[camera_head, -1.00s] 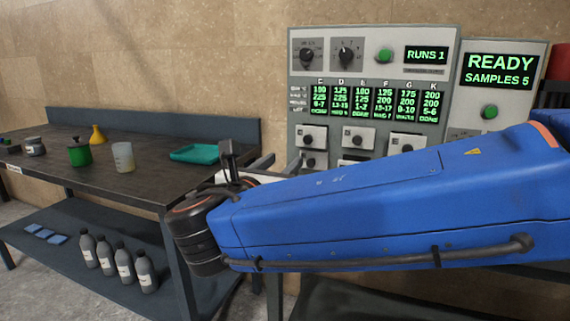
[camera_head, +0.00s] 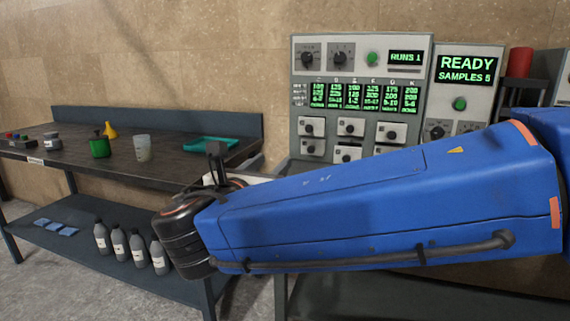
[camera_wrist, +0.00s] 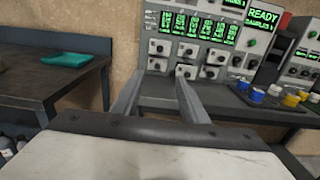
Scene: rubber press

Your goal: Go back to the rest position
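My gripper (camera_wrist: 158,92) shows in the wrist view as two grey fingers standing apart, with nothing between them. It points toward the control panel and is clear of it. In the head view my blue arm reaches across the right half to the black wrist joint, and the fingers are mostly hidden behind it. The press control panel (camera_head: 360,44) stands behind the arm, with knobs and green displays reading RUNS 1. It also shows in the wrist view (camera_wrist: 195,8). A second unit (camera_head: 462,92) beside it reads READY, SAMPLES 5.
A dark workbench (camera_head: 75,165) at left holds a teal tray (camera_head: 208,144), green container (camera_head: 99,148), beaker (camera_head: 142,148) and yellow funnel (camera_head: 110,130). Several grey bottles (camera_head: 119,244) stand on its lower shelf. Yellow and blue-topped cups (camera_wrist: 291,100) stand right of the panel.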

